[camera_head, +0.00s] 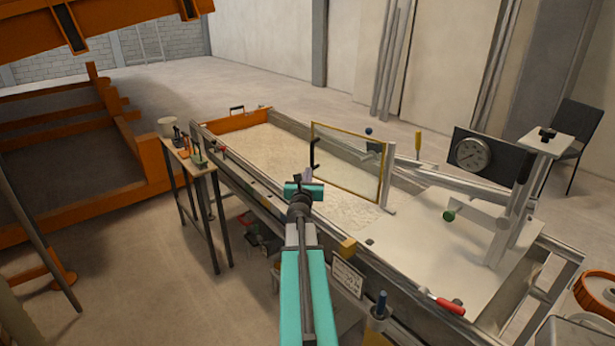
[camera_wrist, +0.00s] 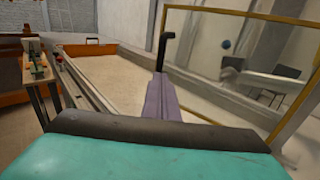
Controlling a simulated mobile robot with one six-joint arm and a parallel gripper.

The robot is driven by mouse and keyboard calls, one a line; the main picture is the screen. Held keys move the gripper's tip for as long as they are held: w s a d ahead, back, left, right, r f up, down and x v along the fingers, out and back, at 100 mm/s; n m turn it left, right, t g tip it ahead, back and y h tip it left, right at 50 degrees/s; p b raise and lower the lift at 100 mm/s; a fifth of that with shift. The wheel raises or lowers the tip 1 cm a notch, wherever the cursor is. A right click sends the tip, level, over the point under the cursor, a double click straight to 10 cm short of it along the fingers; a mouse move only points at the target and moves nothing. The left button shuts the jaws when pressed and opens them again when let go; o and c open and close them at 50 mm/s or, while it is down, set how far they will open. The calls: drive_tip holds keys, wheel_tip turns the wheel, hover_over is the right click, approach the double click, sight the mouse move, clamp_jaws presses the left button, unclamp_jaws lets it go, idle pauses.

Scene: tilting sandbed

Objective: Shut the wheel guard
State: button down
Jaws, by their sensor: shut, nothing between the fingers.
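The wheel guard is a clear panel in a yellow frame (camera_head: 346,189), swung out over the sandbed and standing upright. A black handle (camera_head: 315,154) is on its left edge. In the wrist view the yellow frame (camera_wrist: 228,12) fills the right side, and the handle (camera_wrist: 163,50) stands just beyond my fingertips. My gripper (camera_head: 307,174) is shut and empty, close to the handle's lower end; I cannot tell whether they touch. The purple fingers show in the wrist view (camera_wrist: 160,85).
The long sandbed (camera_head: 257,150) lies behind and around the guard. A dial gauge (camera_head: 472,154) stands on the right, with a red-handled lever (camera_head: 447,302) at the front edge. A small tool table (camera_head: 190,155) is on the left. Open floor lies at front left.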

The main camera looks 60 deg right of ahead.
sight(312, 157)
drive_tip(key=shift+p+x, duration=1.55)
drive_tip(key=shift+x, duration=3.4)
drive_tip(key=shift+w, duration=0.15)
